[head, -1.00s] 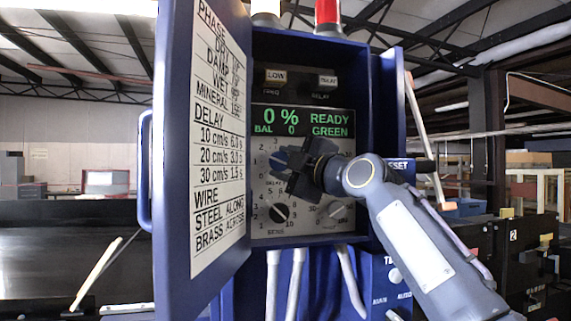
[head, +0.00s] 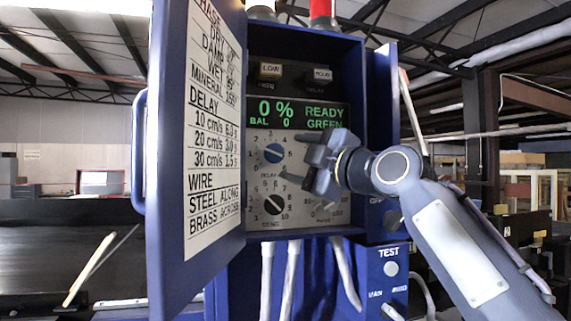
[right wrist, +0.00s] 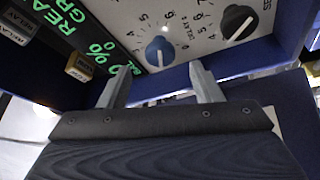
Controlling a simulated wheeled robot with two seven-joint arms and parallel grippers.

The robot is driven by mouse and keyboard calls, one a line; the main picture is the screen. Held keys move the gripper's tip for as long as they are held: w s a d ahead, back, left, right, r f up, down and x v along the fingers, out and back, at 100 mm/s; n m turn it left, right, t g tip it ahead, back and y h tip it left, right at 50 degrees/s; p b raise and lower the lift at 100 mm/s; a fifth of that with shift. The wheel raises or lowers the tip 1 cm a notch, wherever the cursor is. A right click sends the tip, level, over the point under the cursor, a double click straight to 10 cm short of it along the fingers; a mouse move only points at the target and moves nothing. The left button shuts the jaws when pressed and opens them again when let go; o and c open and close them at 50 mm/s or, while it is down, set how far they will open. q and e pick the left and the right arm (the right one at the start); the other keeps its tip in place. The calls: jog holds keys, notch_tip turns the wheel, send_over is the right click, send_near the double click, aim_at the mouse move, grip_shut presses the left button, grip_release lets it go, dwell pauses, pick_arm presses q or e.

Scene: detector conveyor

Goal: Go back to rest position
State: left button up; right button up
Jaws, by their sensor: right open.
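My right gripper (head: 302,168) is open and empty in front of the right part of the control panel (head: 258,219) inside the blue cabinet. In the right wrist view its two fingers (right wrist: 162,86) stand apart with nothing between them. The blue dial (right wrist: 159,51) shows beyond the fingers, apart from them; it also shows in the head view (head: 273,153). The black dial (head: 275,204) is below it. The display (head: 297,114) reads 0 %, READY, GREEN. My gripper hides part of the panel's right side. My left gripper is not in view.
The cabinet door (head: 170,160) with its printed chart hangs open at the left. A lower blue box (head: 372,284) with a TEST button and white cables (head: 292,280) sit below. A dark conveyor surface (head: 60,245) lies at the left.

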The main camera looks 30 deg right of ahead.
jog(key=shift+s+d+f, duration=0.15)
jog(key=shift+s, duration=0.8)
